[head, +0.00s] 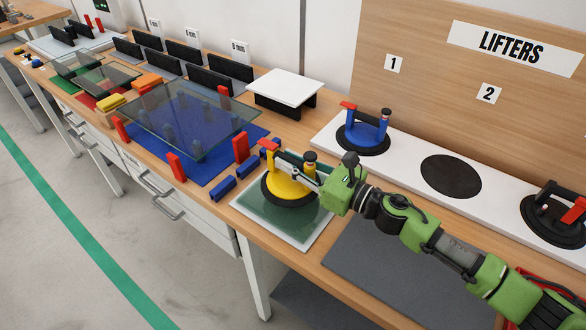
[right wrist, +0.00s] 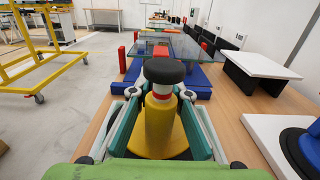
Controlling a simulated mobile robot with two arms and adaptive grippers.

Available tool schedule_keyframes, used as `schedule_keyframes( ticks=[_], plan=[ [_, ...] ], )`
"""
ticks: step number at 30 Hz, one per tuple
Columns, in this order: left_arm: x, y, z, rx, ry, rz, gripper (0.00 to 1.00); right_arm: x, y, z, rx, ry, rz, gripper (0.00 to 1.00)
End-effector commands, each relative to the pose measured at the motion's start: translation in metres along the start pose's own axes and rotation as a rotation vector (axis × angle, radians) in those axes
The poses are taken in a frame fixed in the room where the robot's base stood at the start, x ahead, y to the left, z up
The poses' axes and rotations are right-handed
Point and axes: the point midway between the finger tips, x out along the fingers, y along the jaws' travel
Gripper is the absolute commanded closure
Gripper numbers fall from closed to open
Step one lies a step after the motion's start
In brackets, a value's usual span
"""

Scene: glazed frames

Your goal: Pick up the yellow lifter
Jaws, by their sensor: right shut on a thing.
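The yellow lifter (head: 289,188) is a round suction lifter with a black rim, a red lever and a black-topped knob. In the head view it sits on a green glass pane with a pale border (head: 264,228) near the front of the bench. My right gripper (head: 300,174) reaches it from the right and is shut on its yellow upright. In the right wrist view the yellow post (right wrist: 160,118) with its black knob stands between my fingers. Whether the lifter touches the glass is hard to tell. My left gripper is not in view.
A blue lifter (head: 362,133) and a black lifter (head: 555,212) stand on a white board, with an empty black disc (head: 451,176) between them. A large glass pane (head: 190,112) lies over a blue mat to the left. A dark grey mat (head: 395,270) lies under my right arm.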

Motion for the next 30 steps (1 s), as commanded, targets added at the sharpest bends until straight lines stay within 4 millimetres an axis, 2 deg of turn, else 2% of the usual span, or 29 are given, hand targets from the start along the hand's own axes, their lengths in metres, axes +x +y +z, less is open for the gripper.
schedule_keyframes(
  ticks=[1, 7, 12, 18, 24, 30],
  plan=[
    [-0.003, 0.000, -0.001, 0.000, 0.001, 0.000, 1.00, -0.001, 0.008, 0.015, -0.005, -0.008, 0.005, 1.00],
    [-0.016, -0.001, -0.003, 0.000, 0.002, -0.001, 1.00, -0.007, 0.040, 0.058, -0.007, -0.009, 0.005, 1.00],
    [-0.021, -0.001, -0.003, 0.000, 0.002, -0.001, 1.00, -0.013, 0.077, 0.070, -0.003, -0.008, 0.006, 1.00],
    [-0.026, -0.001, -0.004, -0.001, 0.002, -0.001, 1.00, -0.019, 0.108, 0.083, -0.001, -0.008, 0.004, 1.00],
    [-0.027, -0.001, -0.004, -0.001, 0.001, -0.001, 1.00, -0.021, 0.123, 0.088, -0.002, -0.008, 0.002, 1.00],
    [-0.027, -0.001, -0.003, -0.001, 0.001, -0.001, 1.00, -0.022, 0.127, 0.089, -0.001, -0.007, 0.002, 1.00]
  ],
)
